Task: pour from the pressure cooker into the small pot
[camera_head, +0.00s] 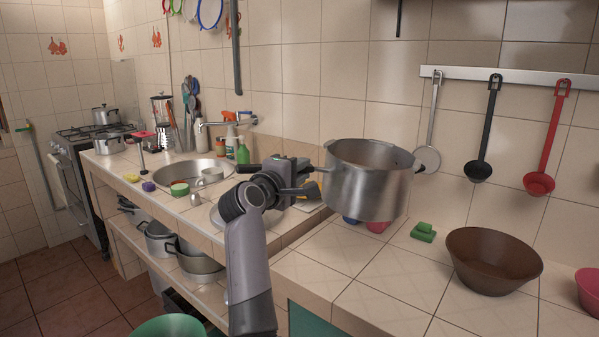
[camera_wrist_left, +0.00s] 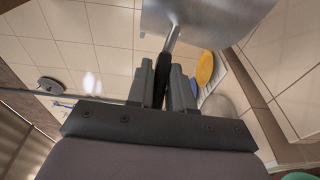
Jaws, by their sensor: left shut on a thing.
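My left gripper (camera_head: 308,175) is shut on the handle of the pressure cooker (camera_head: 362,190). The cooker is a lidless silver pot, held above the counter near the corner and roughly upright; its contents are hidden. In the left wrist view, the fingers (camera_wrist_left: 162,88) close on the dark handle, with the cooker's metal body (camera_wrist_left: 205,20) beyond. Which pot is the small pot is unclear: a small metal vessel (camera_head: 211,174) stands by the sink, and pots (camera_head: 108,143) are near the stove. My right gripper is not in view.
A brown bowl (camera_head: 491,262) and a green sponge (camera_head: 423,232) are on the right counter, with bare tiles (camera_head: 385,290) in front. Ladles (camera_head: 484,150) hang on the wall. The sink (camera_head: 180,175) and bottles (camera_head: 232,143) are at left. Large pots (camera_head: 197,262) stand on the lower shelf.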

